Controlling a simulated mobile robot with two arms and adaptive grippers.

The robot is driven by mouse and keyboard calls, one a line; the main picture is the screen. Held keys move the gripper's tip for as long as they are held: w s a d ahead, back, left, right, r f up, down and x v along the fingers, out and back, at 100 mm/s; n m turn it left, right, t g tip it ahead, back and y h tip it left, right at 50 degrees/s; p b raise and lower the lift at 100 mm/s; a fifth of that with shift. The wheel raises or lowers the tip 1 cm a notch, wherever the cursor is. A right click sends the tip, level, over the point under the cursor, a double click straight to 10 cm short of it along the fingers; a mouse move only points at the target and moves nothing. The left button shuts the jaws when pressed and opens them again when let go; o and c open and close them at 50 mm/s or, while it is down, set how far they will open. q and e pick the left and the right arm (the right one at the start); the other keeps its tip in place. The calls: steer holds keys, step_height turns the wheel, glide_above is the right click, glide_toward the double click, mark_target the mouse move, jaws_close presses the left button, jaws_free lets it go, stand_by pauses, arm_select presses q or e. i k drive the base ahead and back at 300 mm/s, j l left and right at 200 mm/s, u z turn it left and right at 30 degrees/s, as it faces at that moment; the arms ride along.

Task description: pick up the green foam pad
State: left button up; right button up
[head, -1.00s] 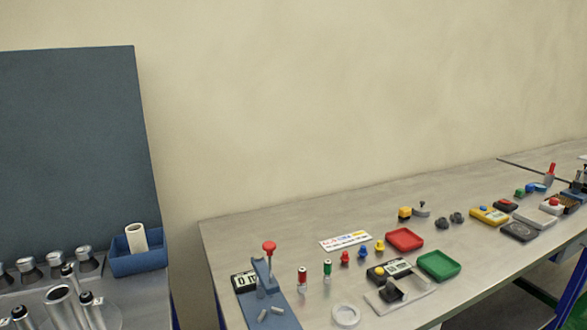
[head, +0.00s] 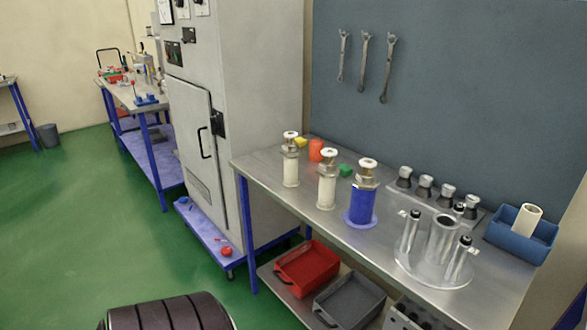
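A small green block (head: 346,170), which looks like the green foam pad, lies on the metal workbench (head: 297,204). It sits toward the back of the bench, between the middle white cylinder and the blue cylinder, close to the blue panel. It is small in the picture, so its texture cannot be made out. Neither of my grippers is in view. A dark ribbed part of my own body shows at the bottom edge, well away from the block.
White cylinders (head: 291,168) (head: 327,190) and a blue cylinder (head: 361,204) stand in front of the pad. An orange cylinder (head: 316,150) and yellow block (head: 301,142) lie to its left. A clear fixture (head: 432,268) and blue bin (head: 520,240) stand right. Green floor is open at left.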

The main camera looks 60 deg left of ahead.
mark_target(346, 171)
steer(key=u, duration=1.55)
steer(key=z, duration=0.2)
